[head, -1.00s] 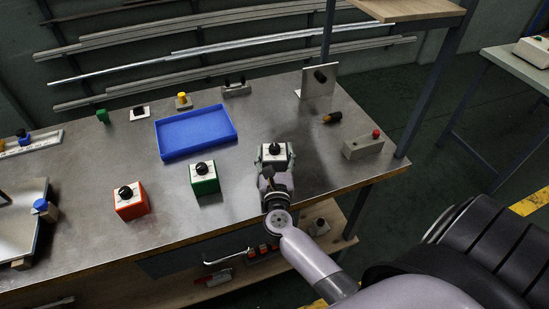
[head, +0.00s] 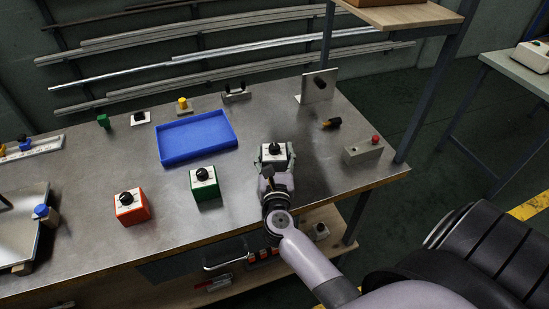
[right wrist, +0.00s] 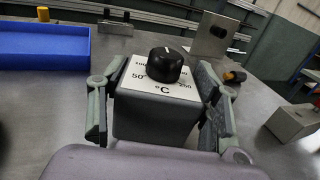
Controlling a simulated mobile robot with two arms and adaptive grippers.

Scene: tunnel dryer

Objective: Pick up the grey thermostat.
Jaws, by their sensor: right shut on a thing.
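The grey thermostat (right wrist: 155,118) is a box with a white dial plate marked in °C and a black knob on top. It stands upright between the fingers of my right gripper (right wrist: 160,110) in the right wrist view, with a finger against each side. In the head view the thermostat (head: 274,153) shows at the end of my right arm, over the front right part of the bench; my right gripper (head: 276,162) is shut on it. I cannot tell whether its base touches the bench. My left gripper is not in view.
A green thermostat (head: 206,188) and a red thermostat (head: 131,211) stand to the left on the metal bench (head: 240,215). A blue tray (head: 197,151) lies behind them. A grey box with a red button (head: 363,152) and an upright metal plate (head: 317,87) stand to the right.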

